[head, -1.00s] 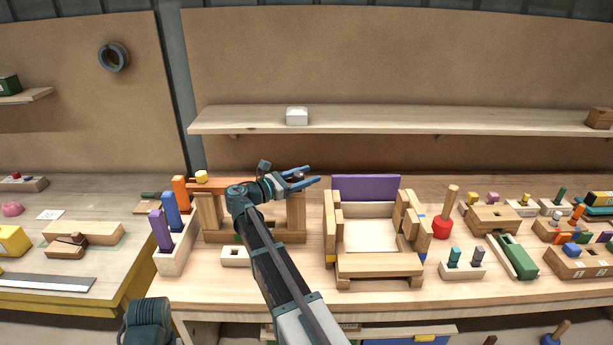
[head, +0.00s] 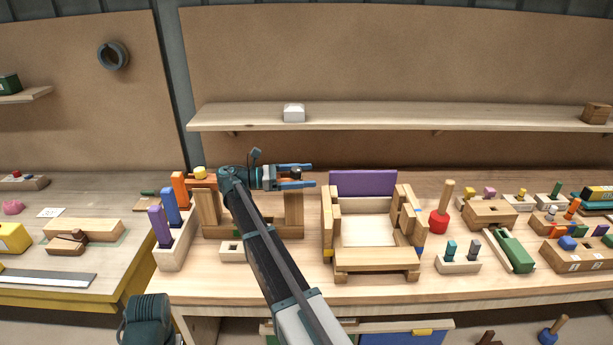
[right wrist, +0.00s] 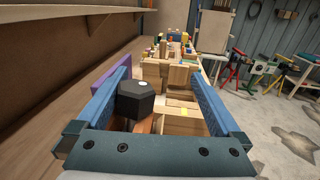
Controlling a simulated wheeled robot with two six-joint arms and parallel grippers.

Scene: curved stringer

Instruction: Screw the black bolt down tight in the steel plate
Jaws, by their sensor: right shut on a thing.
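My right gripper (head: 308,176) is at the right end of an orange-topped wooden arch, its blue fingers pointing right. In the right wrist view (right wrist: 160,78) a black hexagonal bolt head (right wrist: 137,98) stands upright between the fingers, nearer the left one. In the head view the bolt (head: 296,173) is a small dark patch between the fingers. Below it in the wrist view is an orange surface (right wrist: 144,126). The bolt's shank is hidden. I cannot make out a steel plate under the bolt.
The wooden arch (head: 209,212) stands on the bench, partly behind my right arm. A wooden frame with a purple board (head: 363,184) is just right of the gripper. A rack with coloured pegs (head: 176,247) stands left. A grey metal strip (head: 45,280) lies on the left bench.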

